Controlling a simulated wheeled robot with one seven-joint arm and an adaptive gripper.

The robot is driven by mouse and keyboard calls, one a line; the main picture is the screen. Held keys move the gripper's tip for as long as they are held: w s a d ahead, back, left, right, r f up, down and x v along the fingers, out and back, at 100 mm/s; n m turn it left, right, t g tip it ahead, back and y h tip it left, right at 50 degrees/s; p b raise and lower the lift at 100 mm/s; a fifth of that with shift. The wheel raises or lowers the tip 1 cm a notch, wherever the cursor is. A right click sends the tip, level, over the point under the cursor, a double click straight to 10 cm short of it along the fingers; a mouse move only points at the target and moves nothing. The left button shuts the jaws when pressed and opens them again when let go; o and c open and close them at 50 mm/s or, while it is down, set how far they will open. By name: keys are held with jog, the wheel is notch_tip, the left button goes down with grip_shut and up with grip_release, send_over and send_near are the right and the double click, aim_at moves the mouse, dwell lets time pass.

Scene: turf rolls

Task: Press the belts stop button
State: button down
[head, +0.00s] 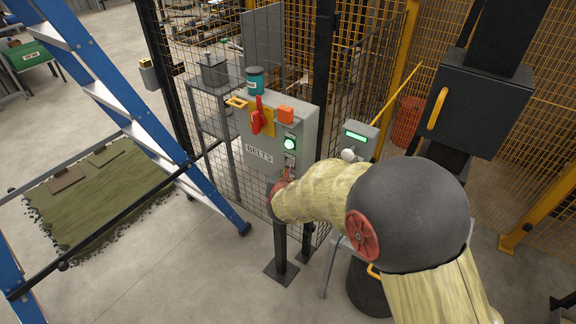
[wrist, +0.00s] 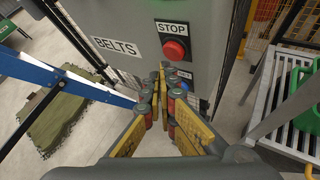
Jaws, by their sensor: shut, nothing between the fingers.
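The grey control box (head: 275,125) labelled BELTS stands on a post in front of the mesh fence. The wrist view shows the red round stop button (wrist: 174,50) on the box front, under a STOP label (wrist: 172,27). My gripper (wrist: 163,76) is shut and empty, its fingertips just below the button in the picture. A gap seems to remain, but the distance to the box face is hard to tell. In the head view my arm hides most of the gripper, and I cannot make out the stop button.
A lit green button (head: 290,144), a red rotary handle (head: 262,115) and an orange block (head: 286,113) are on the box. A teal tub (head: 255,80) sits on top. A blue ladder (head: 130,120) stands left; a grey device with a green display (head: 357,136) stands right.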

jog(key=shift+w+d, duration=0.1)
jog(key=shift+w+d+b, duration=0.15)
jog(key=shift+w+b, duration=0.05)
jog(key=shift+b, duration=0.25)
jog(key=shift+w+d+b, duration=0.3)
jog(key=shift+w+b, duration=0.05)
jog(key=shift+b, duration=0.05)
dwell(0.8)
jog(key=shift+a, duration=0.1)
jog(key=shift+s+a, duration=0.45)
jog(key=shift+s, duration=0.25)
jog(key=s+a, duration=0.1)
jog(key=s, duration=0.1)
jog(key=s+a, duration=0.2)
dwell(0.5)
dwell(0.5)
